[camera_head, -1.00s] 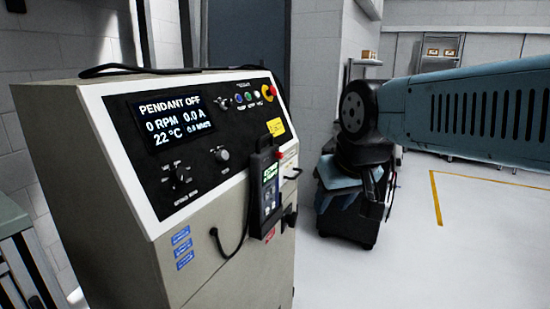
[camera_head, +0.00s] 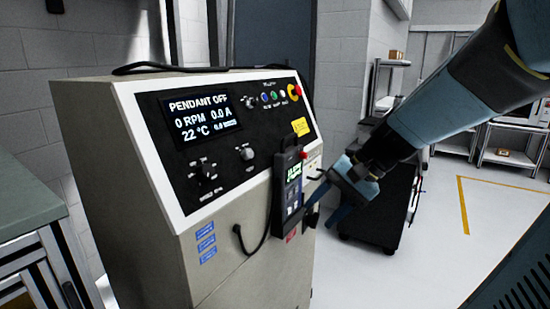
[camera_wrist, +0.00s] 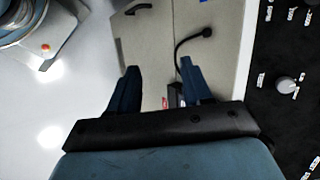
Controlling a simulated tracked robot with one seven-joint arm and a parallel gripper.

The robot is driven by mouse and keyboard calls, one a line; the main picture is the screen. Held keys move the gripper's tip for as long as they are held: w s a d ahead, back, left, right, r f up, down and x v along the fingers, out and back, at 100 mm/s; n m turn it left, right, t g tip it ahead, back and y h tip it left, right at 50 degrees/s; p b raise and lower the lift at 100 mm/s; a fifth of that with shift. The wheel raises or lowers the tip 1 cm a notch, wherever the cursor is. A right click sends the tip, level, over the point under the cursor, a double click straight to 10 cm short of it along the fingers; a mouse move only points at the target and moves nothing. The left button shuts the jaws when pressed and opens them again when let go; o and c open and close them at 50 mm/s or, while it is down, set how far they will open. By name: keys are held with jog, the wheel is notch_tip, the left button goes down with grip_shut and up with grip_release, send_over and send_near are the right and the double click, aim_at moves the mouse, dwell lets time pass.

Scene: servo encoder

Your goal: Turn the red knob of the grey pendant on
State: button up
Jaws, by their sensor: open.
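The grey pendant (camera_head: 289,188) hangs upright on the front of a beige control cabinet (camera_head: 145,170), with a lit screen and a cable looping to its left. A small red knob (camera_head: 304,155) shows by its upper right edge. The cabinet display (camera_head: 202,116) reads "PENDANT OFF". My gripper (camera_head: 322,206) is open and empty, just right of the pendant, fingers pointing toward the cabinet. I cannot tell whether it touches. In the wrist view, my gripper (camera_wrist: 160,72) has its fingers spread, with the pendant (camera_wrist: 174,95) partly hidden near the right finger. The red knob is not clear there.
The cabinet's sloped panel has black and grey knobs (camera_head: 246,152), coloured buttons and a yellow-ringed red button (camera_head: 294,90). A dark cart (camera_head: 385,205) stands behind my gripper. A green-topped bench (camera_head: 25,195) is at left. The floor at right is open.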

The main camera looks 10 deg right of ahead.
jog(key=w+d+m+t+y, duration=0.2)
jog(key=w+m+y, duration=0.2)
jog(key=w, duration=0.2)
jog(key=m+t+y, duration=0.2)
jog(key=m+t, duration=0.6)
jog(key=t, duration=0.1)
send_near(304, 156)
jog(key=x, duration=0.8)
jog(key=shift+w+d+f+h, duration=0.15)
jog(key=shift+w+d+h, duration=0.15)
jog(key=shift+w, duration=0.15)
grip_shut()
